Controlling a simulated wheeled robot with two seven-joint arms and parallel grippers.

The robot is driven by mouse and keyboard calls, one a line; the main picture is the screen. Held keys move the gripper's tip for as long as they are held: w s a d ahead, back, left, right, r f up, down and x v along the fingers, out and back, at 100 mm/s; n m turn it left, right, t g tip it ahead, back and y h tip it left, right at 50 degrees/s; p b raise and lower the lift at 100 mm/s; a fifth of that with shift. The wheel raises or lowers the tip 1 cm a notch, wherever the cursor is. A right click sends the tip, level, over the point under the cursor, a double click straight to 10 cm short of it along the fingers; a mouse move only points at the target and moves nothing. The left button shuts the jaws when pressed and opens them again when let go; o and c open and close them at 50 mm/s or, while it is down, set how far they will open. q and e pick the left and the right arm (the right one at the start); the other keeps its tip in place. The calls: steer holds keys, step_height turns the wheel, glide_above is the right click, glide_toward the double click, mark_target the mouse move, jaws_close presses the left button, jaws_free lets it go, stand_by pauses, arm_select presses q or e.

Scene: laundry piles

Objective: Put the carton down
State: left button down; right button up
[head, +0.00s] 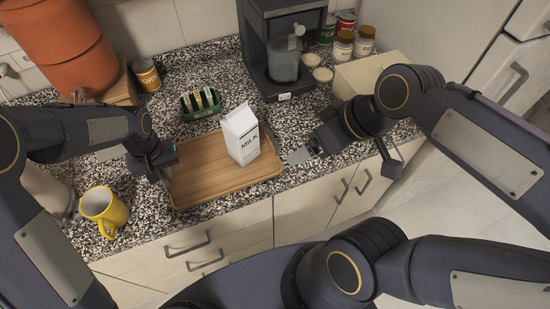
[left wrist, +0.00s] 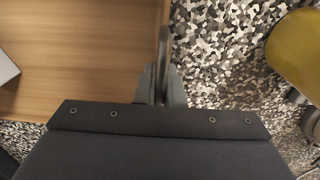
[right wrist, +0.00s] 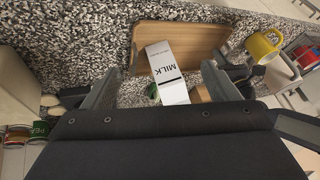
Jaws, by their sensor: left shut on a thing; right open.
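The white milk carton (head: 241,134) stands upright on the wooden tray (head: 200,186), toward its right part. In the right wrist view the carton (right wrist: 166,72) shows between the fingers but beyond them, with the tray (right wrist: 205,38) under it. In the left wrist view only a corner of the carton (left wrist: 6,68) shows. My left gripper (head: 166,174) is shut on the left rim of the tray; its closed fingers (left wrist: 161,75) straddle that edge. My right gripper (head: 303,153) is open and empty, to the right of the tray and apart from the carton.
A yellow mug (head: 104,212) stands left of the tray near the counter's front edge. A green rack (head: 200,104) sits behind the tray, and a black coffee machine (head: 283,50) behind the carton. Jars (head: 343,48) and a beige box (head: 365,76) stand at the back right.

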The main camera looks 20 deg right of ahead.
steer(key=s+f+m, duration=0.1)
steer(key=m, duration=0.1)
steer(key=s+f+m+t, duration=0.1)
steer(key=s+m, duration=0.1)
steer(key=shift+s+a+f+m, duration=0.15)
steer(key=shift+s+f+m, duration=0.05)
steer(key=shift+f+m, duration=0.2)
arm_select(q)
steer(key=shift+w, duration=0.1)
steer(key=c, duration=1.5)
jaws_free()
steer(key=shift+o, duration=0.2)
step_height(320, 180, up, 12)
steer(key=shift+f, duration=0.15)
steer(key=s+a+r+n+t+h, duration=0.1)
steer(key=s+a+r+h, duration=0.1)
steer(key=s+a+r, duration=0.3)
steer(key=s+a+r+t+h, duration=0.1)
steer(key=s+a+h, duration=0.15)
steer(key=s, duration=0.35)
steer(key=s+a+f+t, duration=0.1)
steer(key=s+a+t, duration=0.1)
steer(key=s, duration=0.8)
steer(key=shift+s+f+n+t+y, duration=0.2)
steer(key=shift+f+n+t+y, duration=0.15)
steer(key=shift+t, duration=0.45)
